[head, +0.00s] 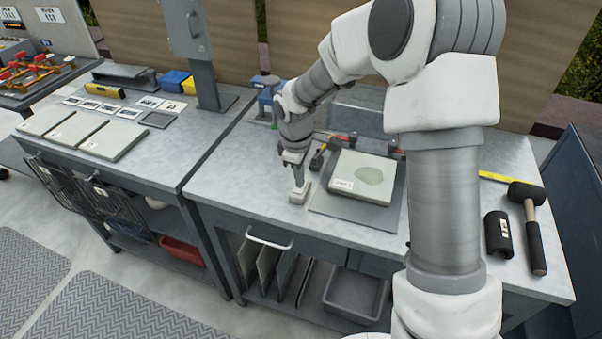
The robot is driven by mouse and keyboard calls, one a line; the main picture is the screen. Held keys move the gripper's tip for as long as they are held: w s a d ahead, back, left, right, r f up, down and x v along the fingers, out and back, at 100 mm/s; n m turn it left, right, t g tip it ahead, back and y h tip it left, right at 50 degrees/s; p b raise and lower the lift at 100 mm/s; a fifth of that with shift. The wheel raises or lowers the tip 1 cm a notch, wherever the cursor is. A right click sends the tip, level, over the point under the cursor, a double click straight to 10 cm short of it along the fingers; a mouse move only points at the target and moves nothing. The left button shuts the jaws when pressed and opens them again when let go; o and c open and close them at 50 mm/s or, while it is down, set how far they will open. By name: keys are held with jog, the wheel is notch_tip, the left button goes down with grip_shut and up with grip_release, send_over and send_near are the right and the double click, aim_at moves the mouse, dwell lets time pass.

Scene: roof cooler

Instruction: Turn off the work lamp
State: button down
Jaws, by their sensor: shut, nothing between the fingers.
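My gripper (298,181) points down over the right-hand workbench (243,180), with its fingers together. Its tip is at a small pale block (299,196) on the bench top, which may be a switch box. I cannot tell whether the fingers touch it, and the gripper partly hides it. I cannot make out a work lamp for certain, nor whether any light is on.
A pale slab (366,175) lies on a grey mat just right of my gripper, with hand tools behind it. A mallet (530,200) and a black cylinder (498,236) lie at the right end. A grey post (205,75) stands on the left bench.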

aim_at(299, 191)
jog(key=shift+s+a, duration=0.15)
jog(key=shift+s, duration=0.05)
jog(key=shift+r, duration=0.1)
notch_tip(299, 191, up, 14)
jog(key=s+p, duration=0.1)
jog(key=p, duration=0.3)
jog(key=shift+s+a, duration=0.3)
jog(key=shift+w+d+p, duration=0.45)
jog(key=shift+w+p, duration=0.2)
jog(key=shift+p, duration=0.3)
